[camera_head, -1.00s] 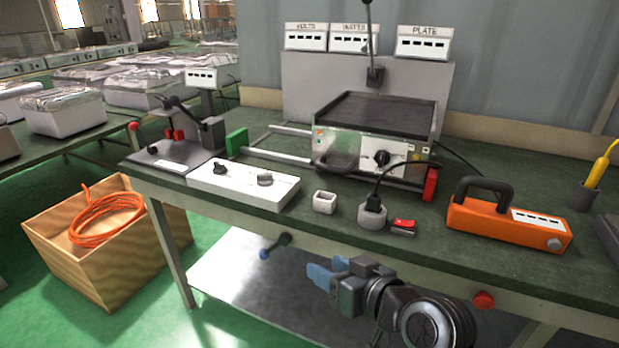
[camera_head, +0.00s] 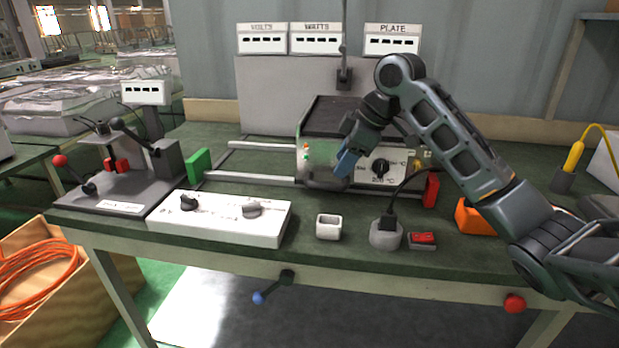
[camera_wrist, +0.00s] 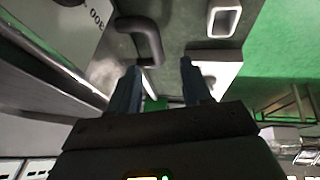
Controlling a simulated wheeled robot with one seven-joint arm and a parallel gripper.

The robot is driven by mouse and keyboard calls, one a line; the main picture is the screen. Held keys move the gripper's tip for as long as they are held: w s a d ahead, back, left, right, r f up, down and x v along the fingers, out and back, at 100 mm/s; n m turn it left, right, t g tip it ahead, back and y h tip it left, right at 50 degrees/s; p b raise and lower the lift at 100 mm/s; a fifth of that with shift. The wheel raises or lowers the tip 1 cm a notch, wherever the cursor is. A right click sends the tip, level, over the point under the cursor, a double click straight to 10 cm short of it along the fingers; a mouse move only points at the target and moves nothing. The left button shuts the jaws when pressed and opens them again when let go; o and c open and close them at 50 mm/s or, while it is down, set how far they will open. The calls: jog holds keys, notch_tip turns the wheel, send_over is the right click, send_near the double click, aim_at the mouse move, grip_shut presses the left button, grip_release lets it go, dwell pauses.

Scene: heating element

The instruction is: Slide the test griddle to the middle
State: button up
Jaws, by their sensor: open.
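The test griddle (camera_head: 322,118) has a black top and a steel front with a dial. It sits at the right end of two pale rails (camera_head: 250,178), close to a red block (camera_head: 431,190). A green block (camera_head: 199,165) stands at the rails' left end. My gripper (camera_head: 345,165) is open in front of the griddle's face and hides part of it. A dark curved handle (camera_head: 324,181) on the griddle's lower left front is just beside my fingers. In the wrist view the handle (camera_wrist: 143,38) lies just beyond my open fingertips (camera_wrist: 160,66), with nothing between them.
On the bench front are a white knob panel (camera_head: 220,217), a small white cup (camera_head: 328,227), a plug in a grey socket (camera_head: 385,238) and a red switch (camera_head: 422,239). An orange case (camera_head: 473,218) is partly behind my arm. A clamp device (camera_head: 115,165) stands left.

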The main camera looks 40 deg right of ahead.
aim_at(331, 184)
jog(key=x, duration=0.5)
jog(key=d+x, duration=0.1)
jog(key=x, duration=0.1)
jog(key=shift+w+a+f, duration=0.1)
jog(key=shift+f, duration=0.15)
jog(key=shift+c, duration=0.3)
grip_shut()
